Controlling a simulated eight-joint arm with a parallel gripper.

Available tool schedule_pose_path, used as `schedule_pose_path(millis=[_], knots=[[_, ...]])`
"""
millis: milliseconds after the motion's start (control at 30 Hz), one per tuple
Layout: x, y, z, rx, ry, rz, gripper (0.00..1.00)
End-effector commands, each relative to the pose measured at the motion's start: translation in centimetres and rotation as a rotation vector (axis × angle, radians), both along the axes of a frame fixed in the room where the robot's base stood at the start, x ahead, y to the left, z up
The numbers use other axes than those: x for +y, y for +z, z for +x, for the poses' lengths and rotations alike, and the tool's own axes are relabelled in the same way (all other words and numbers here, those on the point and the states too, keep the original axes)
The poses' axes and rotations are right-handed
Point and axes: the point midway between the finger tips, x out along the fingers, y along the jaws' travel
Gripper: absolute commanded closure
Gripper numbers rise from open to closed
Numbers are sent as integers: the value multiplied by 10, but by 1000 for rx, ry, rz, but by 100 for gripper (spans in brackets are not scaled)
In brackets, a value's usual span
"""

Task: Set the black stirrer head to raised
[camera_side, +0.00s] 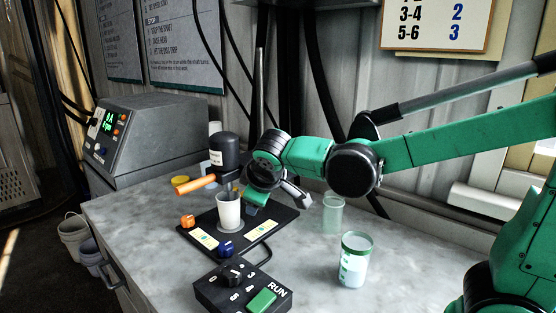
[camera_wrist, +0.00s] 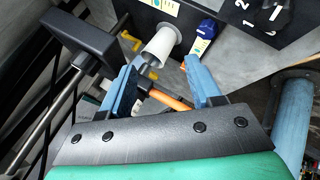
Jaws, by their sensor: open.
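The black stirrer head (camera_side: 224,150) is low in the side view, just above a white cup (camera_side: 229,212), with an orange handle (camera_side: 195,185) pointing left. My gripper (camera_side: 252,206) is right of the head and close to the cup. In the wrist view my gripper (camera_wrist: 167,83) is open, with its blue fingers apart. The orange handle (camera_wrist: 170,100) shows between the fingers, and the white cup (camera_wrist: 160,46) lies beyond them. I cannot tell whether a finger touches the handle.
A dark base plate (camera_side: 283,215) carries the cup, an orange knob (camera_side: 188,221) and a blue knob (camera_side: 225,248). A control box with a green RUN button (camera_side: 262,301) is in front. A green-rimmed jar (camera_side: 354,260) stands right. A grey display unit (camera_side: 150,135) is behind left.

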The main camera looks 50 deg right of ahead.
Motion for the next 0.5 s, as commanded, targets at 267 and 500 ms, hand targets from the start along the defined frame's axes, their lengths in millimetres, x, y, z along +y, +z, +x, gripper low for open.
schedule_pose_path(millis=[267, 500], knots=[[26, -3, 87, -16, 112, -481, 43], [61, -17, 126, -68, 150, -808, 43]])
